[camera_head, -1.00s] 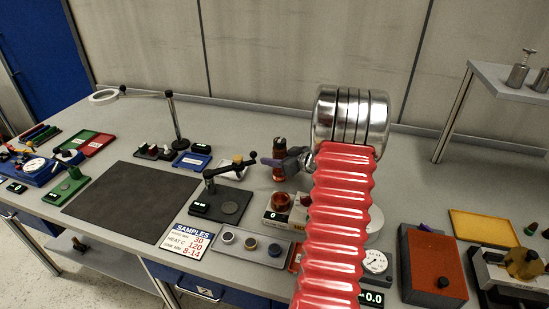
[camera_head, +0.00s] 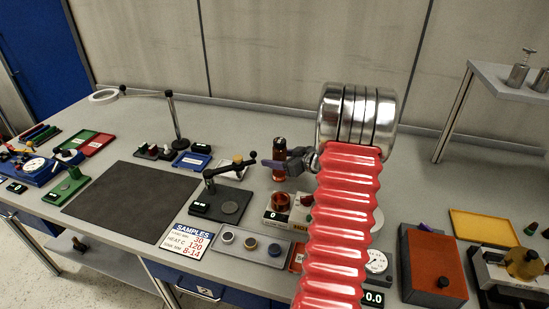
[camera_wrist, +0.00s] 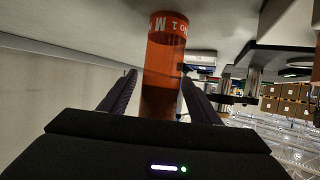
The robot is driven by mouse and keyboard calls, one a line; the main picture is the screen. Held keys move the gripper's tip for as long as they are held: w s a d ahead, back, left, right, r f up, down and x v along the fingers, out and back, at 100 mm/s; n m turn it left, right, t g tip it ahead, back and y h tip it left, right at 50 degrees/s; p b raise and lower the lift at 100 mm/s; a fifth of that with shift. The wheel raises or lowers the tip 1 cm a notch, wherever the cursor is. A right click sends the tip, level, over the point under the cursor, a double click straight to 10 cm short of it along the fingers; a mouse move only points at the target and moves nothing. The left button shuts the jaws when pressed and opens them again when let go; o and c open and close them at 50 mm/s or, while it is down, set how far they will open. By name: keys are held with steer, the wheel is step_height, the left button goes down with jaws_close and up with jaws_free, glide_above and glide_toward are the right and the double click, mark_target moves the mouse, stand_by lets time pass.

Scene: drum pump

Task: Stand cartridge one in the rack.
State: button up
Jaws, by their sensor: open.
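Cartridge one, an amber cylinder (camera_head: 279,150), stands upright on the bench behind the white box in the head view. In the wrist view my gripper's fingers (camera_wrist: 160,92) are spread on either side of the cartridge, with gaps visible. I cannot tell for sure which item is the rack, or whether the cartridge's foot sits in it.
A white box (camera_head: 277,218) with a red-brown ring (camera_head: 281,201) is in front of the cartridge. A black jointed stand (camera_head: 228,206) is close on the left. A grey tray (camera_head: 239,252) with round pieces lies in front. The dark mat (camera_head: 120,200) is bare.

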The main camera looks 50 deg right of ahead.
mark_target(279, 142)
steer(key=v, duration=0.5)
steer(key=shift+s+r, duration=0.15)
steer(key=shift+s, duration=0.15)
steer(key=shift+r, duration=0.2)
steer(key=r+h, duration=0.1)
steer(key=r, duration=0.1)
steer(key=w+r+h, duration=0.1)
steer(key=r, duration=0.1)
steer(key=w+a+r+m+h, duration=0.1)
steer(key=r, duration=0.1)
steer(key=w+a+r+m+g+h, duration=0.1)
steer(key=a+r+g+h, duration=0.2)
steer(key=a+r, duration=0.85)
steer(key=s+a+f+g+y, duration=0.1)
steer(key=s+a+y, duration=0.1)
steer(key=s+a, duration=0.4)
steer(key=s+a+f+n+g+y, duration=0.1)
steer(key=s+a, duration=0.6)
steer(key=a, duration=0.9)
steer(key=s+a+f+n+g+y, duration=0.1)
steer(key=s+a+f+g+y, duration=0.1)
steer(key=s+a, duration=0.5)
steer(key=a+f+g, duration=0.1)
steer(key=a, duration=0.3)
steer(key=shift+s+y, duration=0.2)
steer(key=shift+y, duration=0.2)
steer(key=shift+f, duration=0.15)
